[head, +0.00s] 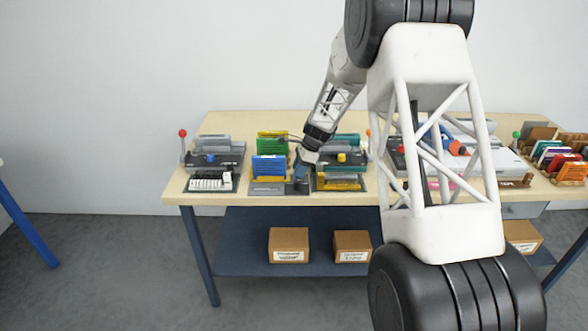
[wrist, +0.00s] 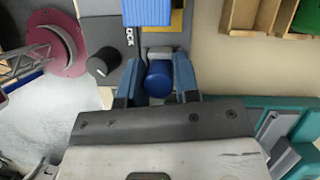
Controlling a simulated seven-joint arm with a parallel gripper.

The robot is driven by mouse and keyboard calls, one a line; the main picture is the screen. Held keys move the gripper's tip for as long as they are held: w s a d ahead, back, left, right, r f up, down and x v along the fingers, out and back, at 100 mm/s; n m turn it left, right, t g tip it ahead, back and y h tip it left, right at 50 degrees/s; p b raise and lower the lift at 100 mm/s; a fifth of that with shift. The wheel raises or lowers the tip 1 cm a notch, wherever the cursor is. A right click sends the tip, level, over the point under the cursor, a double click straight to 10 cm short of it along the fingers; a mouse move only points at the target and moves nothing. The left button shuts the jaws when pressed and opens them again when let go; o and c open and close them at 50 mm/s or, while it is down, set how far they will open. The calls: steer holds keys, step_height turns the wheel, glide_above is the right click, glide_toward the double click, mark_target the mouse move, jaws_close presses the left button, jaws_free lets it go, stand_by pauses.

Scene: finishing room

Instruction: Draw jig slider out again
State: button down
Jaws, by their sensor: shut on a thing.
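The knob sits on a light grey piece and looks like the jig slider's handle. A blue ribbed block (head: 269,168) stands on the jig just beyond; its edge also shows in the wrist view (wrist: 146,12). How far the slider sits in or out is not clear.
A black dial (wrist: 104,62) lies left of the knob, near partly visible lettering. A grey machine with a red-ball lever (head: 183,133) stands left; a teal-based machine (head: 340,182) stands close on the right. Card racks (head: 560,160) fill the table's right end.

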steer(key=shift+s+d, duration=0.15)
steer(key=shift+d, duration=0.1)
steer(key=c, duration=0.9)
jaws_free()
steer(key=shift+r, duration=0.1)
steer(key=shift+d+r, duration=0.15)
steer(key=shift+r, duration=0.2)
steer(key=v, duration=0.6)
steer(key=shift+d+r, duration=0.15)
steer(key=shift+r, duration=0.25)
